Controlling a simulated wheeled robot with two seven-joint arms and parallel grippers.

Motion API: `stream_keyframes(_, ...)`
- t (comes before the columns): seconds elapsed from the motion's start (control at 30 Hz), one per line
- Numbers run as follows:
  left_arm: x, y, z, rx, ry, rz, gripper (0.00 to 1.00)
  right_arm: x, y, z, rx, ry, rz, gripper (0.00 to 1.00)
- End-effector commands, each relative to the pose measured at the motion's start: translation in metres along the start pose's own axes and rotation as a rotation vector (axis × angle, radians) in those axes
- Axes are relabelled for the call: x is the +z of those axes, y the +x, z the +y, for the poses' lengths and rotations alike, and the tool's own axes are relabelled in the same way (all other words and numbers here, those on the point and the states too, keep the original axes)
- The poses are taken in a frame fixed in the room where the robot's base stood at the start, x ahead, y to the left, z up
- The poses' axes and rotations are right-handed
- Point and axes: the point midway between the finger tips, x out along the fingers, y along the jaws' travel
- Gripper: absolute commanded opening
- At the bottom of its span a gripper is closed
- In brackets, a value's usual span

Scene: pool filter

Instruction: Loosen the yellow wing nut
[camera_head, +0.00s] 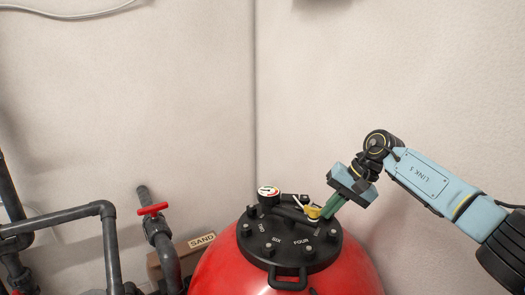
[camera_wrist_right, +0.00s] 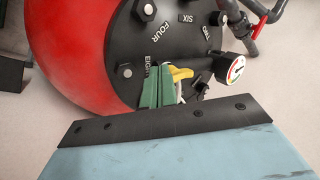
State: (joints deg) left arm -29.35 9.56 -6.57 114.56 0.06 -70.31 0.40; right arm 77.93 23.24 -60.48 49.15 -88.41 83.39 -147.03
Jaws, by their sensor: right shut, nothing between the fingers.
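The yellow wing nut (camera_head: 313,212) sits on the black lid (camera_head: 285,257) on top of the red filter tank (camera_head: 225,268). It also shows in the right wrist view (camera_wrist_right: 182,73), just right of the green fingers. My right gripper (camera_head: 325,213) reaches down from the right, and its green fingertips are right beside the nut. In the right wrist view the fingers (camera_wrist_right: 161,75) are closed together with nothing between them. I cannot tell whether they touch the nut. The fingers partly hide the nut and its base. My left gripper is not in view.
A pressure gauge (camera_head: 268,192) stands on the lid just left of the nut. A black handle (camera_head: 288,281) is at the lid's front. Grey pipes (camera_head: 105,235) with a red valve handle (camera_head: 152,209) and a cardboard SAND box (camera_head: 203,242) are at the left. Bare walls stand behind.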

Motion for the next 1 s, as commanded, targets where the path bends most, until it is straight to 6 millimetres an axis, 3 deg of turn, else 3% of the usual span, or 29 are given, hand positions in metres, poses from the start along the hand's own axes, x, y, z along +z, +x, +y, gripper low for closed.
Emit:
stream_keyframes(0.27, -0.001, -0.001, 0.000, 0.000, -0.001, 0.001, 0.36, 0.005, -0.001, -0.004, 0.000, 0.000, 0.000, 0.00)
stream_keyframes(0.73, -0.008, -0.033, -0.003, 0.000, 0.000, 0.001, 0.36, 0.005, -0.046, -0.032, -0.001, -0.001, 0.001, 0.00)
stream_keyframes(1.0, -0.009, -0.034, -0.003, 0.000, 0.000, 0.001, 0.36, 0.005, -0.050, -0.033, 0.000, 0.000, -0.001, 0.00)
